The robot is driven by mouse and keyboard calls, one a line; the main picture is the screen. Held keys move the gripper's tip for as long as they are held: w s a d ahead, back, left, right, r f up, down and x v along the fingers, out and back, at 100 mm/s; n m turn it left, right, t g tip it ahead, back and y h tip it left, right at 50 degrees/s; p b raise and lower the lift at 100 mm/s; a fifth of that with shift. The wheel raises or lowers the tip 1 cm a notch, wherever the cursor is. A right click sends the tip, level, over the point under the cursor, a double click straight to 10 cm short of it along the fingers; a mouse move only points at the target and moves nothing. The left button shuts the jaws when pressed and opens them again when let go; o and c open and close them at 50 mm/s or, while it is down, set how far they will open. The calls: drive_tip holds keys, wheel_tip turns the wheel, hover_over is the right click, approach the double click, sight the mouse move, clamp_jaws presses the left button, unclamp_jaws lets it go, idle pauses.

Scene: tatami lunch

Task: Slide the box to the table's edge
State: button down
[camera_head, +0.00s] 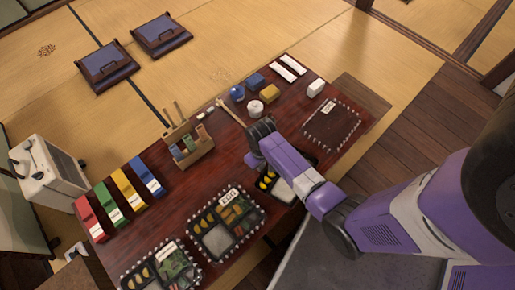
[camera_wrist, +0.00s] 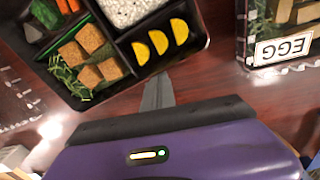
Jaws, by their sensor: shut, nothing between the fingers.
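An open black bento box (camera_wrist: 115,88), with rice, yellow slices, brown cubes and greens, lies on the dark red table. In the head view, the box shows partly beneath my purple arm, with its yellow slices (camera_head: 266,182) visible and much of the rest hidden. My gripper (camera_head: 250,161) is low on the far side of this box, shut and empty. In the wrist view, my grey fingertips (camera_wrist: 158,92) are beside the box's rim, close to the yellow slices; I cannot tell whether they touch it.
A dark rectangle with a pale dotted border (camera_head: 332,125) is to the right. A wooden caddy (camera_head: 188,150) and colored packs (camera_head: 115,205) occupy the table's far-left side.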

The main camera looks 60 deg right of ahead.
wheel_tip(320, 180, up, 8)
drive_tip(key=p, duration=0.3)
drive_tip(key=r+m+p, duration=0.1)
drive_tip(key=m+p, duration=0.1)
drive_tip(key=m, duration=1.3)
hover_over(307, 143)
wheel_tip(307, 143, down, 9)
drive_tip(key=b, duration=0.3)
drive_tip(key=shift+w+f, duration=0.1)
drive_tip(key=shift+f, duration=0.1)
drive_tip(key=a, duration=0.3)
drive_tip(key=shift+r, duration=0.1)
drive_tip(key=shift+a, duration=0.55)
drive_tip(key=shift+a+p, duration=0.1)
drive_tip(key=shift+p, duration=0.2)
